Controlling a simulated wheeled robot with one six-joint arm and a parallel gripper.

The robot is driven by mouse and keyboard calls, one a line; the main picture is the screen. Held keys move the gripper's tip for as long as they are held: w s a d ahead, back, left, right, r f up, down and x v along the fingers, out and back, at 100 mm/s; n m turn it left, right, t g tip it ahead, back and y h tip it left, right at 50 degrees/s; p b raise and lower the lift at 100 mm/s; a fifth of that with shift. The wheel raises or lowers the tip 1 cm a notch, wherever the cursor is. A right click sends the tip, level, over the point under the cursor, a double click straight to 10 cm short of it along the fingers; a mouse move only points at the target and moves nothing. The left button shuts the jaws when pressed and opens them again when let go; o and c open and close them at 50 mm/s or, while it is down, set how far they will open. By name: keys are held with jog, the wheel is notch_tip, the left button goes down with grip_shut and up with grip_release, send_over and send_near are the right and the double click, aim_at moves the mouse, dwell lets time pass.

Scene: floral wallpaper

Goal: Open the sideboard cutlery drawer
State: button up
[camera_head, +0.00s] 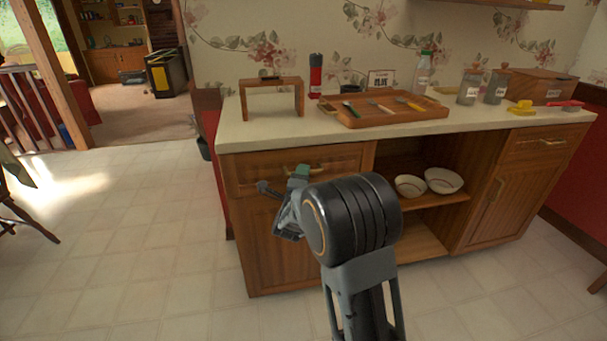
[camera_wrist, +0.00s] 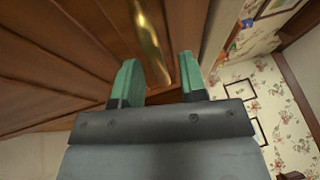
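The wooden sideboard (camera_head: 258,240) has a left drawer (camera_head: 245,168), which looks shut, with a brass handle (camera_head: 316,170) on its front. A right drawer (camera_head: 520,147) also looks shut. I cannot read which one is marked for cutlery. My gripper (camera_head: 281,179) is in front of the left drawer, close to its handle, and my wrist hides part of the front. In the wrist view my gripper (camera_wrist: 161,66) is open, with green fingers apart. The brass handle (camera_wrist: 149,40) runs lengthwise toward the gap, nearer the left finger. I cannot tell whether they touch.
On the worktop (camera_head: 240,131) stand a small wooden stand (camera_head: 270,82), a red and black bottle (camera_head: 315,78), a wooden tray (camera_head: 430,108) with utensils, jars (camera_head: 470,87) and a wooden box (camera_head: 530,88). Bowls (camera_head: 443,180) sit on the open shelf. The floor at left is clear.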

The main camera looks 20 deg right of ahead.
jog(key=shift+x, duration=0.9)
jog(key=shift+c, duration=0.2)
grip_shut()
